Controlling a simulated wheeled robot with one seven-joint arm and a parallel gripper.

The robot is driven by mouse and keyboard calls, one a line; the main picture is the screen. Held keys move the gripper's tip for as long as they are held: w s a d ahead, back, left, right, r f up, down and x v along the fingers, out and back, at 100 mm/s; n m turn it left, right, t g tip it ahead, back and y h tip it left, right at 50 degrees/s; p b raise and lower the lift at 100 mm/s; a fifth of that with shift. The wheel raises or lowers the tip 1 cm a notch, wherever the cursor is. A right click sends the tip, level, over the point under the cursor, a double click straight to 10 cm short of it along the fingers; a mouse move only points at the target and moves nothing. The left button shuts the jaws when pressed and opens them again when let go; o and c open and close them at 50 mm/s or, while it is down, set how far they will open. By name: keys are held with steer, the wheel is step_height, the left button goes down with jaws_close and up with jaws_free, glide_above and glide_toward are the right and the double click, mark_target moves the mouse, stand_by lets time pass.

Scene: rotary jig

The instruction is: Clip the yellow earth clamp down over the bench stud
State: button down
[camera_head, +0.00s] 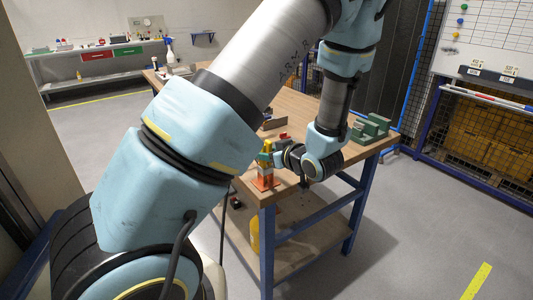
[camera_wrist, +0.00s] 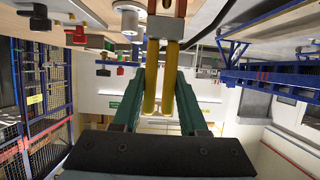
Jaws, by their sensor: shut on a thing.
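My gripper (camera_wrist: 155,62) has green fingers closed about the two yellow handles of the earth clamp (camera_wrist: 150,85). The clamp's copper-coloured jaw end reaches past the fingertips to the top edge of the wrist view. In the head view my gripper (camera_head: 277,156) is at the near corner of the bench, with the yellow clamp (camera_head: 267,146) beside it.
The wooden workbench (camera_head: 298,106) has blue legs and a lower shelf. A green vice (camera_head: 371,128) stands at its right side. A spray bottle (camera_head: 168,48) stands at the far left end. Open floor surrounds the bench.

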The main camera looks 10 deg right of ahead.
steer(key=shift+c, duration=1.8)
jaws_free()
